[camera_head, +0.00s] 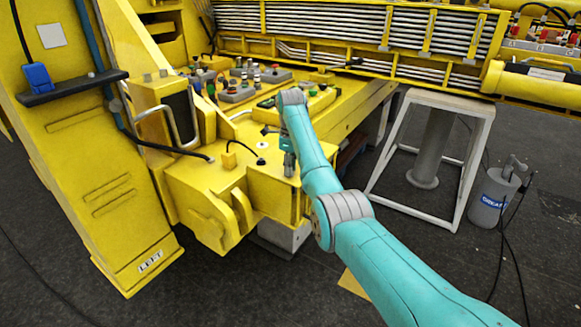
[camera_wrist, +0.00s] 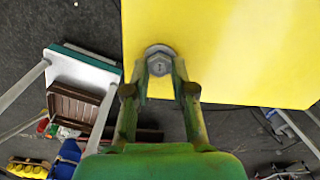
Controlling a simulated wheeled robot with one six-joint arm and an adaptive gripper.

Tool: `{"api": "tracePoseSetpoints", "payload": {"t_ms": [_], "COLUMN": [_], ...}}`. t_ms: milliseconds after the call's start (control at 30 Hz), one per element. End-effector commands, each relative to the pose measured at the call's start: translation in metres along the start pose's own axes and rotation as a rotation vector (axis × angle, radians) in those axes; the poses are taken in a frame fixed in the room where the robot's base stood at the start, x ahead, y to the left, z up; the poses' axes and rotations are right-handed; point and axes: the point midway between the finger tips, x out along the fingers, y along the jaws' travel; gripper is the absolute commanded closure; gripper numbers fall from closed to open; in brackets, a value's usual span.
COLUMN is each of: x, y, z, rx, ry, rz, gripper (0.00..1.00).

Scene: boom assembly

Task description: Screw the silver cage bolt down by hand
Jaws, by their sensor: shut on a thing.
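The silver cage bolt (camera_wrist: 160,62) shows in the wrist view as a grey hex head with a round flange, set near the edge of a flat yellow surface (camera_wrist: 235,50). My gripper (camera_wrist: 163,70) has one fingertip on each side of the bolt head and is shut on it. In the head view my gripper (camera_head: 289,170) points down onto the front part of the yellow boom structure (camera_head: 205,185). The bolt is hidden behind the fingers there. How deep the bolt sits cannot be told.
Several controls (camera_head: 240,90) sit on the yellow deck behind my gripper. A black cable (camera_head: 240,143) loops up close to its left. A white-framed stand (camera_head: 475,150) and a grease bucket (camera_head: 493,198) are on the right. A brown crate (camera_wrist: 75,108) shows in the wrist view.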

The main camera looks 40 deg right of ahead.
Motion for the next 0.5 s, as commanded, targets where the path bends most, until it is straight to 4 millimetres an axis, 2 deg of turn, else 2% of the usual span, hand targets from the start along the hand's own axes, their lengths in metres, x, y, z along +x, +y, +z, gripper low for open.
{"api": "tracePoseSetpoints", "payload": {"t_ms": [33,500], "x": [-0.0069,-0.0074], "y": [-0.0017,-0.0015], "z": [0.0021,0.0023], "rx": [0.023,0.128], "ry": [-0.009,-0.01], "rz": [-0.01,-0.01], "gripper": [1.0,1.0]}}
